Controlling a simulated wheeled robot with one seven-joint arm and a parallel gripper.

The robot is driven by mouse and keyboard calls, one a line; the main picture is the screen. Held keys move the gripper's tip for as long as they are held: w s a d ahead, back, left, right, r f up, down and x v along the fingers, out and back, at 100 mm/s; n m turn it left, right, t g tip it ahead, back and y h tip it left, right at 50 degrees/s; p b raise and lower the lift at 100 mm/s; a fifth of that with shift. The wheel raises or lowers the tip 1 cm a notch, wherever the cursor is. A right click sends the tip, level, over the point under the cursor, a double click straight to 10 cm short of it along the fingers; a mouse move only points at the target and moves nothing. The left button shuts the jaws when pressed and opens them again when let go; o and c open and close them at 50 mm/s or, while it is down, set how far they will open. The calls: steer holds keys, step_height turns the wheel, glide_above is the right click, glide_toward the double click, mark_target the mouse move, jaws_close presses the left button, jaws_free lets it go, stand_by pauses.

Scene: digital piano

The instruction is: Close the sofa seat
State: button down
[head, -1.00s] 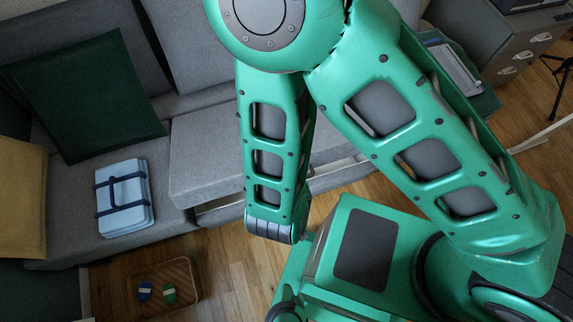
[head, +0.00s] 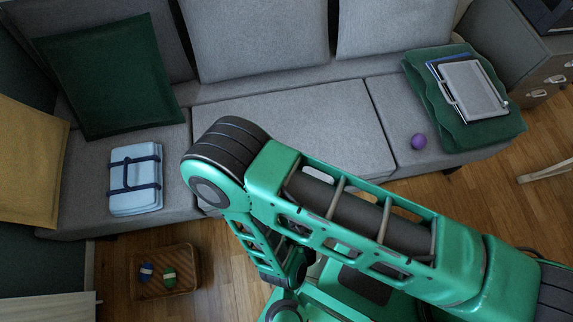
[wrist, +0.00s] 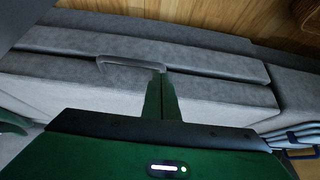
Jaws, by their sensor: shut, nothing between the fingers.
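The grey middle sofa seat (head: 300,120) lies about level between the left and right seats in the head view. My arm covers most of its front edge there. In the wrist view the seat (wrist: 60,95) fills the middle, with a grey strap handle (wrist: 130,62) along its front edge. A narrow dark line runs between the seat and the front panel (wrist: 130,42); I cannot tell whether it is a gap. My gripper (wrist: 160,80) is shut and empty, its fingertips over the seat at the strap's right end. Contact is unclear. The head view does not show the gripper.
A purple ball (head: 418,142) and a green throw (head: 425,95) with a clipboard (head: 475,90) are on the right seat. A wicker tray (head: 185,262) is on the floor.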

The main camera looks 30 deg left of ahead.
steer(key=shift+s+d+f, duration=0.1)
steer(key=shift+f, duration=0.3)
